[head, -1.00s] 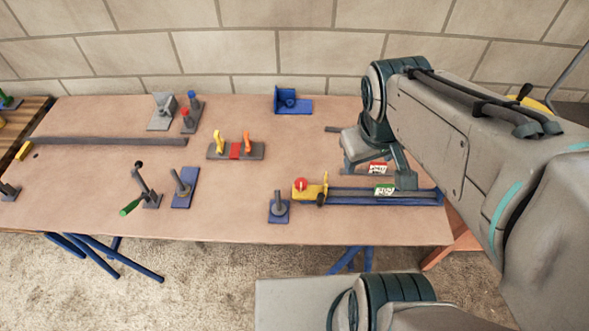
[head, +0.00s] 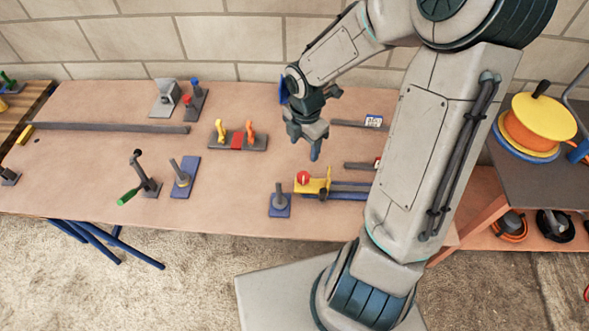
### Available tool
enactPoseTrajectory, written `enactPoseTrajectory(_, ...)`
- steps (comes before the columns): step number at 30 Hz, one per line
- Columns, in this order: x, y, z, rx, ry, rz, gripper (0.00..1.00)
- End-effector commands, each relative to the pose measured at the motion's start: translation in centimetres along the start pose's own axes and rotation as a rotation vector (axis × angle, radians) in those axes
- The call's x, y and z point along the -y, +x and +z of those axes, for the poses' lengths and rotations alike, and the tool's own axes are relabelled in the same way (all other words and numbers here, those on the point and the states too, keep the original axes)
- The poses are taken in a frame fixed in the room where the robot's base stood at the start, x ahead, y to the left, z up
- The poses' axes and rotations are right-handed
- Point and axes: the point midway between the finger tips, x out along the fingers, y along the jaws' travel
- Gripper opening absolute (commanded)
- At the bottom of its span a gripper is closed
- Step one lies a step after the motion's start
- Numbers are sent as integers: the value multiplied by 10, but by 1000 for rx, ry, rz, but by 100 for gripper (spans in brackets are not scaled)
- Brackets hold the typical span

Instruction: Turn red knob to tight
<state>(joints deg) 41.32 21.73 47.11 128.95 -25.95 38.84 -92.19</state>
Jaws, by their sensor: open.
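The red knob (head: 303,177) sits on a yellow block (head: 318,186) at the left end of a blue-railed fixture (head: 348,195), near the table's front edge. My gripper (head: 315,150) is open and empty. It points down and appears above and a little behind the red knob, apart from it. My arm hides the right part of the fixture. The knob's exact turn angle and any tight mark are too small to tell.
A blue-based post (head: 280,203) stands just left of the yellow block. A grey base with yellow and orange handles (head: 239,140) lies farther left. Dark bars with small labels (head: 374,121) lie behind the fixture. A side bench at right holds a yellow and orange reel (head: 537,120).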

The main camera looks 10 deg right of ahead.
Motion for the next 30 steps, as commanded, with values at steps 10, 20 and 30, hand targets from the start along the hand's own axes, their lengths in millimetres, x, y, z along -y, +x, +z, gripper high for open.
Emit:
enactPoseTrajectory(10,1,49,3,-7,-8,-1,59)
enactPoseTrajectory(20,0,115,1,-5,-12,-1,59)
enactPoseTrajectory(30,1,139,3,-2,-7,1,59)
